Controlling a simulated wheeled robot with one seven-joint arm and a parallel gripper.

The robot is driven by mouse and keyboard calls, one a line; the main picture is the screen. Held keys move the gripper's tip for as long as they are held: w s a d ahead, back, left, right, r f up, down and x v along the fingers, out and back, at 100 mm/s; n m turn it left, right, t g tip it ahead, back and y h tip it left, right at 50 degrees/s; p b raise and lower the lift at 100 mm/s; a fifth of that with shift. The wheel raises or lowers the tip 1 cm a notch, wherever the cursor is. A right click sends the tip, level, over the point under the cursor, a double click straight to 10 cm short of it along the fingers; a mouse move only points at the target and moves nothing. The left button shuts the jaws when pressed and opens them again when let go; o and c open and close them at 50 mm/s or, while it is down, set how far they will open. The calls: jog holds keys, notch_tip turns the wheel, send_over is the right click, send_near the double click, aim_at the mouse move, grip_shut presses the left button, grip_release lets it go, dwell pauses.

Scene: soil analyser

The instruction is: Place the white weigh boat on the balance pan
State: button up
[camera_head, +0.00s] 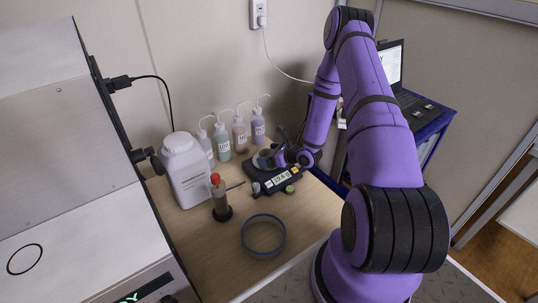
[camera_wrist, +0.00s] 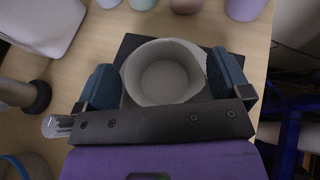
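The white weigh boat (camera_wrist: 163,75) is a pale, round, open cup in the wrist view. It sits between the two blue-grey fingers of my gripper (camera_wrist: 165,85), which meet its left and right sides. The dark balance (camera_wrist: 128,46) shows around and beneath it. In the head view the black balance (camera_head: 272,182) stands on the bench with a lit display, and my gripper (camera_head: 272,157) is low over its back part. The pan is hidden by the boat and gripper, so I cannot tell whether the boat touches it.
Several wash bottles (camera_head: 222,140) stand behind the balance. A white jug (camera_head: 187,170) and a red-topped tool in a dark stand (camera_head: 219,198) are to the left. A laptop (camera_head: 398,80) is on a cart at right.

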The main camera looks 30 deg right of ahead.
jog(key=shift+r, duration=0.1)
jog(key=v, duration=1.2)
jog(key=s+a+r+n+g+y, duration=0.1)
jog(key=a+r+n+g+y, duration=0.15)
jog(key=a+r+n, duration=0.5)
jog(key=s+a+r+n+g+y, duration=0.1)
jog(key=a+r+n+g, duration=0.25)
jog(key=r, duration=0.65)
jog(key=s+a+r+n+g+y, duration=0.25)
jog(key=a+r+n, duration=0.35)
jog(key=r, duration=0.3)
jog(key=s+a+r+n+t+h, duration=0.1)
jog(key=s+a+r+n+h, duration=0.2)
jog(key=s+r+n+h, duration=0.8)
jog(key=s+r+n, duration=0.3)
jog(key=s+r, duration=0.3)
jog(key=s, duration=0.2)
jog(key=shift+s+r+t, duration=0.3)
jog(key=shift+t, duration=0.05)
